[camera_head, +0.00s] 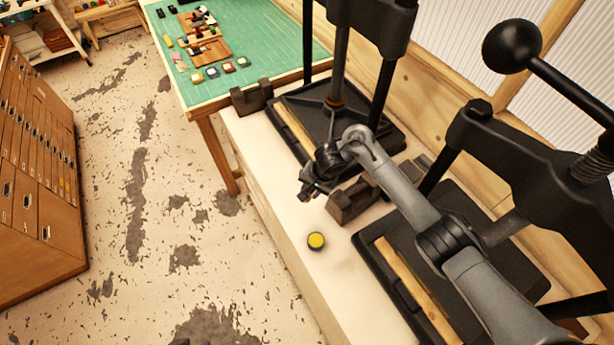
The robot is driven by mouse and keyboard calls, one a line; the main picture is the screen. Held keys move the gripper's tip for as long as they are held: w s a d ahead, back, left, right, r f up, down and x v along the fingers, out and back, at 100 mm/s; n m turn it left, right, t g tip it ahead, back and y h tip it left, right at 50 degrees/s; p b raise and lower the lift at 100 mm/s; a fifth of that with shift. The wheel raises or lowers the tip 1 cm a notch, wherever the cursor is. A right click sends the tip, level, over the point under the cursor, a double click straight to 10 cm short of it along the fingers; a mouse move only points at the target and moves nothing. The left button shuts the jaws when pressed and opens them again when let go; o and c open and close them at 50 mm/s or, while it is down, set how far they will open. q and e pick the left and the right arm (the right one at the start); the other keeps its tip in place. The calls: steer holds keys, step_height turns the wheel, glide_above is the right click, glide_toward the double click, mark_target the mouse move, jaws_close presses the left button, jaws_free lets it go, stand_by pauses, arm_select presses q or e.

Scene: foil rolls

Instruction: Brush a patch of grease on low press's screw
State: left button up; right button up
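Two black screw presses stand on the pale bench. The farther press (380,22) has its upright screw (338,60) showing behind my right arm. The nearer press (540,165) is at the right, with its coiled screw (597,155) at the picture's edge. A small round tin with a yellow top (316,240) sits on the bench, probably the grease. My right gripper (309,190) hangs over the bench in front of the farther press's base, above and apart from the tin. Its fingers are small and dark; a thin dark rod shows just above it. I cannot make out a brush. My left gripper is out of view.
Dark metal blocks (352,201) lie between the press bases, and another (251,97) at the bench's far end. A green-topped table (262,45) with small tools stands beyond. A wooden drawer cabinet (40,170) is at left. The bench around the tin is clear.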

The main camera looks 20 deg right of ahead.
steer(key=shift+m+t, duration=0.3)
steer(key=shift+t, duration=0.1)
steer(key=s+f+b, duration=0.2)
steer(key=s+f, duration=0.1)
steer(key=f, duration=0.1)
steer(key=s+f+b, duration=0.2)
steer(key=s+f, duration=0.1)
steer(key=f, duration=0.2)
steer(key=s+f+b, duration=0.2)
steer(key=s+f, duration=0.1)
steer(key=f, duration=0.1)
steer(key=shift+d+f+b, duration=0.1)
steer(key=shift+f+b, duration=0.05)
steer(key=shift+b, duration=0.15)
stand_by(0.4)
steer(key=shift+f, duration=0.25)
stand_by(0.4)
steer(key=shift+f, duration=0.2)
stand_by(0.6)
stand_by(0.9)
